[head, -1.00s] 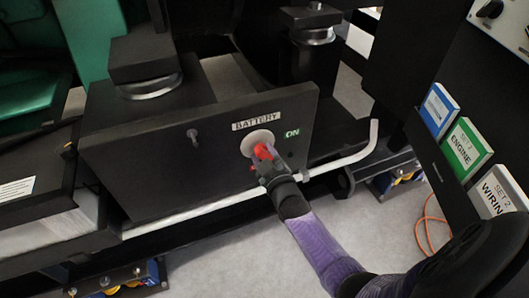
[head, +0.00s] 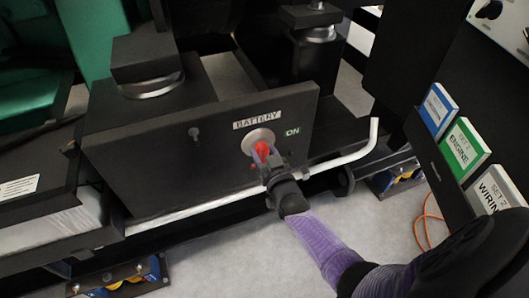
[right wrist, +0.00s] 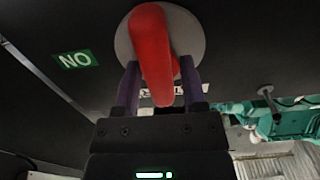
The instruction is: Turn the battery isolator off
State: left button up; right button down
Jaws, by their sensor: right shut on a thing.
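The battery isolator is a red handle (head: 262,149) on a round grey plate (head: 252,135), set in a black panel (head: 150,160). A white BATTERY label (head: 257,124) sits above it and a green ON label (head: 292,132) to its right. My right gripper (head: 268,160) reaches it from below right. In the right wrist view the red handle (right wrist: 152,50) stands between the two purple fingers of my right gripper (right wrist: 156,88), which is shut on it. The round plate (right wrist: 190,40) shows behind the handle. My left gripper is not in view.
A black knob (head: 194,133) sticks out of the panel to the left of the isolator. A white pipe (head: 345,160) runs below the panel and bends up at the right. Binders (head: 465,145) stand in a rack at the right. Grey floor (head: 240,245) is clear below.

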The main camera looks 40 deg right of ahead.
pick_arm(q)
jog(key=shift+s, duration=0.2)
pick_arm(e)
jog(key=c, duration=0.5)
grip_release()
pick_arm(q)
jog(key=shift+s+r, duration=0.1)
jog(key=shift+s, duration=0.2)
pick_arm(e)
jog(key=shift+o, duration=0.3)
pick_arm(q)
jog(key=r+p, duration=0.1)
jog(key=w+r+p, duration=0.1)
jog(key=p, duration=0.1)
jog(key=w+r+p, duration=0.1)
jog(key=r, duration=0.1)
pick_arm(e)
jog(key=v, duration=1)
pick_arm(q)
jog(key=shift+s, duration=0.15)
pick_arm(e)
jog(key=shift+d+f, duration=0.1)
